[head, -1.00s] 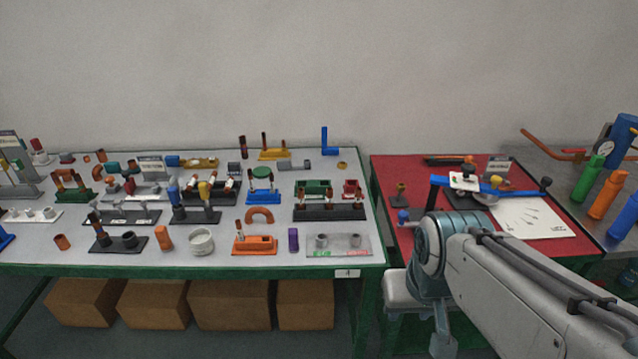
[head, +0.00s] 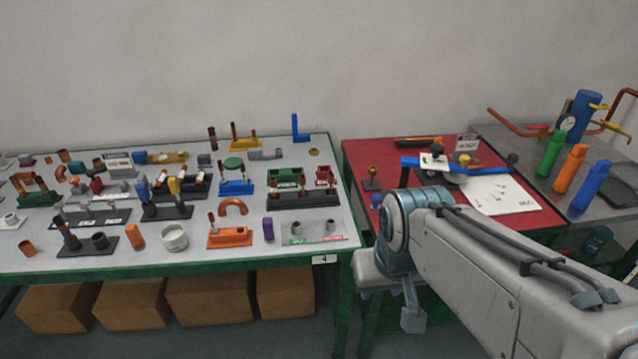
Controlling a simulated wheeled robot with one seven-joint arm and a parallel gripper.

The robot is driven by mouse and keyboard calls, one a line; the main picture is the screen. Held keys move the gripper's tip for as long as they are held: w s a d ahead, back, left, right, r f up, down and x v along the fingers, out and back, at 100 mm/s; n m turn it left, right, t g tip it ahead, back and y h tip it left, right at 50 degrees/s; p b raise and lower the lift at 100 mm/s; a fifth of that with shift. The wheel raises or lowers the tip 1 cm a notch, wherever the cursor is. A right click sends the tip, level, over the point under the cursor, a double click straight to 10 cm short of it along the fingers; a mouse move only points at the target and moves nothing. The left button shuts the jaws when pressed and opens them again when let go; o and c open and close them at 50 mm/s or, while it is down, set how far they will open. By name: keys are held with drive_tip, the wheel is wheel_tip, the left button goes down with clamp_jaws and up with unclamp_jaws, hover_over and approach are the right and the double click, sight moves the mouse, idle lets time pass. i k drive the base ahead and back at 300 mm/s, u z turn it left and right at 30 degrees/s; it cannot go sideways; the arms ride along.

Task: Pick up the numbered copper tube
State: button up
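Several copper-coloured tubes are in view, and any number on them is too small to read. A curved copper piece (head: 233,206) lies behind an orange fixture. A long bent copper tube (head: 515,123) lies at the back of the grey table on the right. I cannot tell which is the numbered one. My arm reaches in from the lower right. Its far end hangs low in front of the gap between tables, and the finger state is unclear.
The white table (head: 205,258) is crowded with small fixtures. The red table (head: 380,160) holds a blue-handled tool (head: 475,165) and a paper sheet (head: 505,196). Green, orange and blue cylinders stand on the grey table (head: 530,172). Cardboard boxes (head: 212,298) sit below.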

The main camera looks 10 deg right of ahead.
sight(331, 177)
drive_tip(key=u, duration=0.55)
drive_tip(key=i, duration=1.15)
drive_tip(key=z, duration=0.55)
